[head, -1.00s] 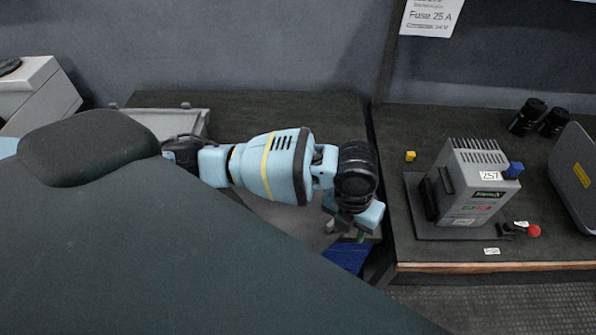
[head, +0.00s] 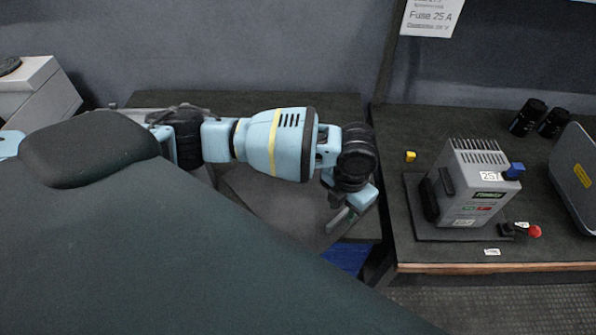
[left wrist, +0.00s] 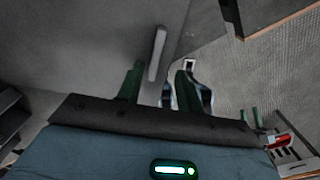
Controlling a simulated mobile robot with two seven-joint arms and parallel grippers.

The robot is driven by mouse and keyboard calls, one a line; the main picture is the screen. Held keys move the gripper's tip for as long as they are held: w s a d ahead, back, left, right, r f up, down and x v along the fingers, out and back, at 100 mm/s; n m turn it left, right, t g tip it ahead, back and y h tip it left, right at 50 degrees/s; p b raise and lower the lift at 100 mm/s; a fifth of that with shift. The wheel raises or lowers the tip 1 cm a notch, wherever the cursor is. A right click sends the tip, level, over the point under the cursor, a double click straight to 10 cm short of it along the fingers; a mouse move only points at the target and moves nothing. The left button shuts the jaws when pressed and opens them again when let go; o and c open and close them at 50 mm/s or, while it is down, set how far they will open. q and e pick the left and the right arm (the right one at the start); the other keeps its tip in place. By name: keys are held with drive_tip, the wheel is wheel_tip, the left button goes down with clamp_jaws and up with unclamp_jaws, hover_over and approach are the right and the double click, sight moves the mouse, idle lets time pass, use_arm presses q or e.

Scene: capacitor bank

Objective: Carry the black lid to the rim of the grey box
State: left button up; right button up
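My left gripper (head: 345,215) hangs over a flat dark grey panel (head: 270,205), with its arm coming in from the left. In the left wrist view the two green fingers (left wrist: 158,88) stand apart. A pale grey bar (left wrist: 157,55) shows between them, closer to the left finger, and I see no finger shut on it. I cannot tell whether the panel is the black lid. A grey tray-like rim (head: 135,112) on the left table, partly behind my arm, may be the grey box. My right gripper is not in view.
On the right table stand a grey finned unit (head: 470,185), a small yellow block (head: 411,157), two black cylinders (head: 540,118) and a red knob (head: 535,231). A pale cabinet (head: 40,90) is at far left. A gap separates the tables.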

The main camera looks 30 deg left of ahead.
sight(339, 217)
use_arm(q)
drive_tip(key=f, duration=0.5)
drive_tip(key=shift+w+a, duration=0.15)
drive_tip(key=shift+a, duration=0.1)
clamp_jaws()
drive_tip(key=shift+r, duration=0.1)
